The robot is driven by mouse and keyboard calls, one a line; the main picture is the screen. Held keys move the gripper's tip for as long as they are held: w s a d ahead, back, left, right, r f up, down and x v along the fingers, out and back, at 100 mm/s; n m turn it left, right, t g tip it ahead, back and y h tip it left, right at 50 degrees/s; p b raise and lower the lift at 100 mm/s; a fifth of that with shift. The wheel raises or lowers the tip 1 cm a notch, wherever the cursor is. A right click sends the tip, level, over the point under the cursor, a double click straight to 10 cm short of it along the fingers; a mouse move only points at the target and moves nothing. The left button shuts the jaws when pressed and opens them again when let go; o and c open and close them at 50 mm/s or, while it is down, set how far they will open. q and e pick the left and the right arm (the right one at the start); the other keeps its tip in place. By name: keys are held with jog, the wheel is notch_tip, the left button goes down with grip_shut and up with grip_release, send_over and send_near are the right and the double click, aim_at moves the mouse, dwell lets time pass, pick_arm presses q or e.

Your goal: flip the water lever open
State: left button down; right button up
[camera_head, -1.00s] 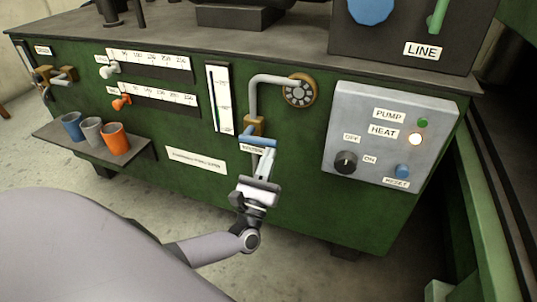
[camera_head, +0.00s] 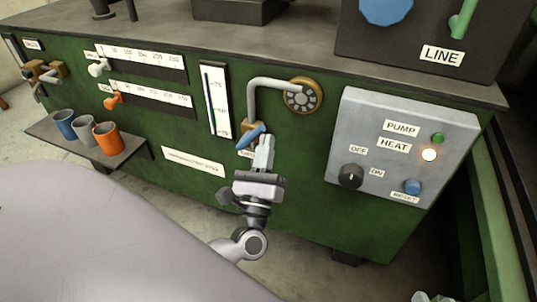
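A blue lever (camera_head: 250,136) sits on a brass valve at the lower end of a bent grey pipe (camera_head: 252,97) on the green machine front. The lever is tilted, its right end higher than its left. A small label below it is mostly hidden by my gripper. My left gripper (camera_head: 265,140) points up at the panel, with its fingertips at the lever's right end. Its fingers look shut together with nothing between them. I cannot tell whether they touch the lever.
A grey box (camera_head: 350,130) with a knob, a green button, a lit lamp and a blue button is right of the valve. A gauge (camera_head: 215,100) is left of it. Orange, grey and blue cups stand on a shelf (camera_head: 128,147) at the left.

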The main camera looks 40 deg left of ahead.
aim_at(251, 134)
pick_arm(q)
jog(key=shift+s+a+r, duration=0.2)
jog(key=shift+a+r, duration=0.55)
jog(key=shift+r, duration=0.3)
jog(key=shift+s+a+r+b, duration=0.2)
jog(key=shift+a+r+b, duration=0.3)
jog(key=shift+a, duration=0.25)
jog(key=shift+a+r+n+g+y, duration=0.1)
jog(key=shift+a+n+g+y, duration=0.15)
jog(key=shift+n+y, duration=0.3)
jog(key=shift+a+r+n+g+y, duration=0.1)
jog(key=shift+n+g+y, duration=0.2)
jog(key=shift+n, duration=0.35)
pick_arm(e)
jog(key=shift+s+d, duration=0.2)
jog(key=shift+d, duration=0.25)
pick_arm(q)
jog(key=shift+s, duration=0.1)
